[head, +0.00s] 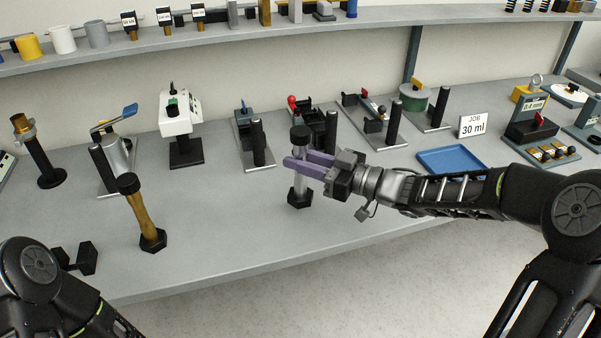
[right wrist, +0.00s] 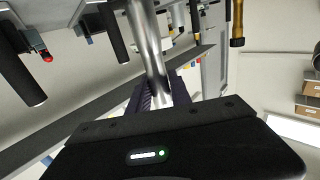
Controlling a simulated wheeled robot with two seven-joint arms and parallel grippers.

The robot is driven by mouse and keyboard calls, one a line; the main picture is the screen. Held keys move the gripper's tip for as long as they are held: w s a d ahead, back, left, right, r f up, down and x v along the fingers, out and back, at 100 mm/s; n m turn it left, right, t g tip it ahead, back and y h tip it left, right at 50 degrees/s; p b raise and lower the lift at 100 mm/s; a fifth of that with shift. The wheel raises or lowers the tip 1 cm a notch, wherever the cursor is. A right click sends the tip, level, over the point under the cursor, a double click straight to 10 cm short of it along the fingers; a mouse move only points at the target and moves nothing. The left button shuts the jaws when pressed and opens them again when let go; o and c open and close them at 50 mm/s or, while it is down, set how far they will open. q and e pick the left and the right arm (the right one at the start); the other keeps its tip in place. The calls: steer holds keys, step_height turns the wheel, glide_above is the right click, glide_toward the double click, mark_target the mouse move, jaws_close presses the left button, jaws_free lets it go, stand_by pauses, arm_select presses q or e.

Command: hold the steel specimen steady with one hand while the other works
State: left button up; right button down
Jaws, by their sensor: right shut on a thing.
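The steel specimen (head: 299,187), a bright rod with black ends, stands upright on the grey bench at the middle of the head view. My right gripper (head: 300,160) comes in from the right, its purple fingers shut on the rod below the black top end. The specimen's lower black end (head: 300,199) appears to rest on the bench. In the right wrist view the shiny steel rod (right wrist: 149,45) runs between the fingers.
A brown specimen (head: 143,214) with black ends stands to the left. Several testing devices line the back, with a blue tray (head: 452,152) at right. The bench's front middle is clear.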

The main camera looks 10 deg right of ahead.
mark_target(301, 176)
steer(key=shift+f, duration=1.75)
steer(key=shift+f, duration=0.15)
steer(key=c, duration=1.2)
jaws_free()
steer(key=shift+o, duration=0.2)
steer(key=b+v, duration=0.1)
steer(key=v, duration=1.1)
steer(key=shift+s, duration=0.1)
